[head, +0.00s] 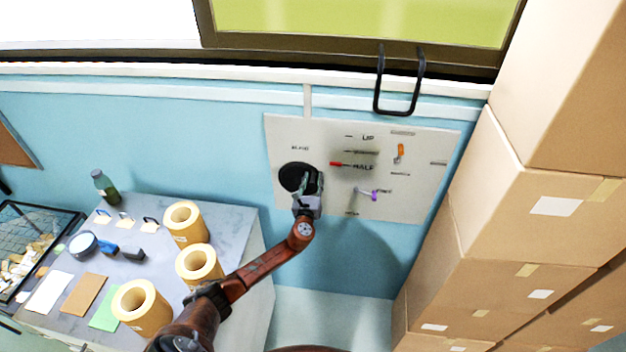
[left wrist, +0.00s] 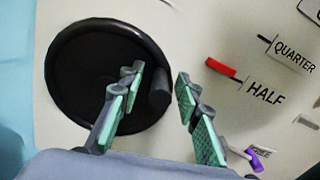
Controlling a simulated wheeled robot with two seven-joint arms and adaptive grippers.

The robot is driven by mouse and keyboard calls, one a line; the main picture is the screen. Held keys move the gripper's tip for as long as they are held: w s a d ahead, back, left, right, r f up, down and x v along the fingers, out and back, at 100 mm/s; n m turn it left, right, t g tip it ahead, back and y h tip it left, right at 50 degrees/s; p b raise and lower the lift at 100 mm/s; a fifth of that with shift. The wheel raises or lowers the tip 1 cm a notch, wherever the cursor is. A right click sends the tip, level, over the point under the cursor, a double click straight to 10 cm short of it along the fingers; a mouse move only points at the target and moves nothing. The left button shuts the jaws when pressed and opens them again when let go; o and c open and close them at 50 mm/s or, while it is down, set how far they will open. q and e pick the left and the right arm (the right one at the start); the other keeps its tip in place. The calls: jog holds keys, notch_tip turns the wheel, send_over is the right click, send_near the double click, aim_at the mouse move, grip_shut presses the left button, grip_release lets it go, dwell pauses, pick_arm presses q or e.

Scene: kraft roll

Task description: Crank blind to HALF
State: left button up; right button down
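The black crank disc (head: 296,176) is on the white wall panel (head: 285,135); it also fills the left of the left wrist view (left wrist: 85,80). Its dark knob (left wrist: 158,88) sticks out near the disc's right edge. My left gripper (head: 308,186) is open in front of the disc. In the left wrist view its green-padded fingers (left wrist: 157,82) stand on either side of the knob, with gaps visible. A red pointer (head: 336,164) lies level with the HALF tick, touching or nearly touching it; it also shows in the left wrist view (left wrist: 221,68). My right gripper is out of view.
An orange piece (head: 400,152) and a purple piece (head: 374,194) are on the panel. A black hooped bar (head: 397,112) hangs above it. Cardboard boxes (head: 500,235) stack up at right. A grey table (head: 225,215) holds cream rolls (head: 185,235) below my left arm.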

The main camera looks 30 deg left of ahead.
pick_arm(q)
jog(key=shift+s, duration=0.2)
jog(key=v, duration=1.1)
jog(key=shift+s, duration=0.3)
jog(key=shift+d, duration=0.15)
